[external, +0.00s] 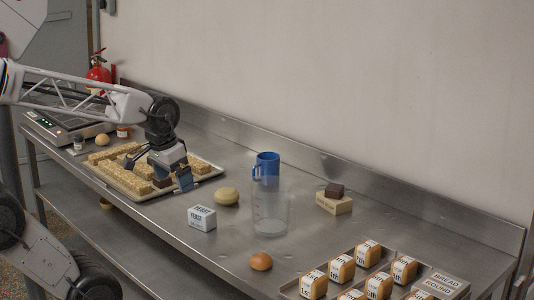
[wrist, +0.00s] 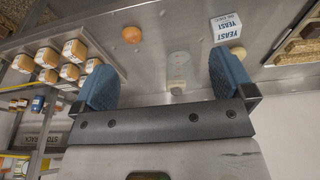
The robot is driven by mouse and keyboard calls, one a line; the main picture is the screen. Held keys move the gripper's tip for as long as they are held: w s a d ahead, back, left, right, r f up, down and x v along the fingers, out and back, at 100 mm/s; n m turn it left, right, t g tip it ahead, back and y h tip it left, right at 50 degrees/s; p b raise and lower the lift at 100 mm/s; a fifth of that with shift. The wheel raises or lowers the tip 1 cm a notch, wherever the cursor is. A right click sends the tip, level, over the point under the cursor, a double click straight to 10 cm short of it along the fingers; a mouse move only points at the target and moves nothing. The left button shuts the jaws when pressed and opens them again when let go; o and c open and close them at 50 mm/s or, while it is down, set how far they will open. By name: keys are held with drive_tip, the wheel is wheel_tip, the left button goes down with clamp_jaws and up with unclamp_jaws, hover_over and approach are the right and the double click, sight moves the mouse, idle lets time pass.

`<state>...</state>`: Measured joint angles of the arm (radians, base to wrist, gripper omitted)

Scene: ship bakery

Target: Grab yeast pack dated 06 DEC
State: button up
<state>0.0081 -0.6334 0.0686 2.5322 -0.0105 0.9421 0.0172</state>
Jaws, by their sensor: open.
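A white yeast pack (external: 202,218) with blue "YEAST" lettering sits on the steel table, left of the clear beaker. It also shows in the wrist view (wrist: 226,27), upper right, beyond the right finger. Small print under the name is too small to read, so I cannot confirm a date. My gripper (external: 160,174) is open and empty above the tray of bars, to the left of and behind the pack. In the wrist view its two blue fingers (wrist: 163,72) are wide apart, with no pack between them.
A clear beaker (external: 270,214), blue mug (external: 267,166), pale bun (external: 227,196) and brown egg (external: 261,261) stand around the pack. A tray of bars (external: 205,173) lies under my gripper. Several labelled loaves (external: 368,253) fill a front-right tray.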

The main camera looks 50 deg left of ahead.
drive_tip(key=n+t+y, duration=0.2)
drive_tip(key=t+y, duration=0.1)
drive_tip(key=t, duration=0.5)
approach(196, 216)
drive_tip(key=w+d+r, duration=0.1)
drive_tip(key=w, duration=0.1)
drive_tip(key=f, duration=0.1)
drive_tip(key=a+f+t, duration=0.1)
drive_tip(key=f+t, duration=0.1)
drive_tip(key=shift+a+f+h, duration=0.3)
drive_tip(key=shift+f, duration=0.05)
drive_tip(key=shift+s+a+f+t, duration=0.1)
drive_tip(key=shift+s+f+t, duration=0.05)
drive_tip(key=shift+f+t, duration=0.25)
drive_tip(key=shift+x, duration=1.3)
drive_tip(key=shift+x, duration=2.6)
